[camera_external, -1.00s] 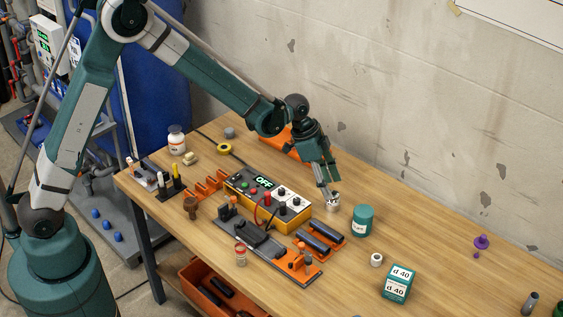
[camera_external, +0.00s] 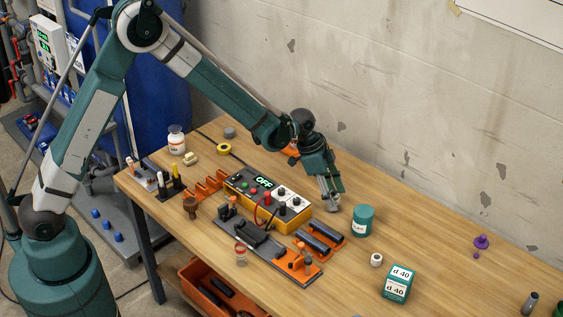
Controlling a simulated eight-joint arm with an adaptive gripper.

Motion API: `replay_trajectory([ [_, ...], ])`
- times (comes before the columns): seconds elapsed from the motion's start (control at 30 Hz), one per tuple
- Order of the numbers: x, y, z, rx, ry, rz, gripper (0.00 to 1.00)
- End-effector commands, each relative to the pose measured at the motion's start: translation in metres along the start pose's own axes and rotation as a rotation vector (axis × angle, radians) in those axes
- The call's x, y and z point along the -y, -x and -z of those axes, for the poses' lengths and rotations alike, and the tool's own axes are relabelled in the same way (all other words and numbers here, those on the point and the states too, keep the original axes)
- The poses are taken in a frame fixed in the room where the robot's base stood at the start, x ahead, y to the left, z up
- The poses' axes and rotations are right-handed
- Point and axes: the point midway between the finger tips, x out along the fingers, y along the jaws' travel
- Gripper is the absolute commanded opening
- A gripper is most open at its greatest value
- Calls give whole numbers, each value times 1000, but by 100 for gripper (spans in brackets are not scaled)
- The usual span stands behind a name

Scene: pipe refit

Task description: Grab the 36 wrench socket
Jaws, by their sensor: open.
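My gripper (camera_external: 330,199) points down over the tabletop, just left of the teal can. Its jaws are open, with the fingertips low at a small silvery metal piece that looks like a socket. The piece is largely hidden by the fingers, and I cannot tell whether they touch it. No size mark can be read on it, so I cannot confirm that it is the 36 wrench socket. Another grey metal cylinder (camera_external: 530,303) stands far off at the lower right edge of the bench.
The teal can (camera_external: 363,221) stands close to the right of my gripper. A yellow control box (camera_external: 262,200) reading OFF is to the left. Orange holders with dark cylinders (camera_external: 320,241) lie in front.

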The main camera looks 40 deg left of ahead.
Motion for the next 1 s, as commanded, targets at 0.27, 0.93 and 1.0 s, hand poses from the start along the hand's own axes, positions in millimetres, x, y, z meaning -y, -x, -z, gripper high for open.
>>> replay_trajectory([
  [0.27, 0, 0, 0, 0, 0, 0, 46],
  [0.93, 0, 0, 0, 0, 0, 0, 13],
  [1.0, 0, 0, 0, 0, 0, 0, 13],
])
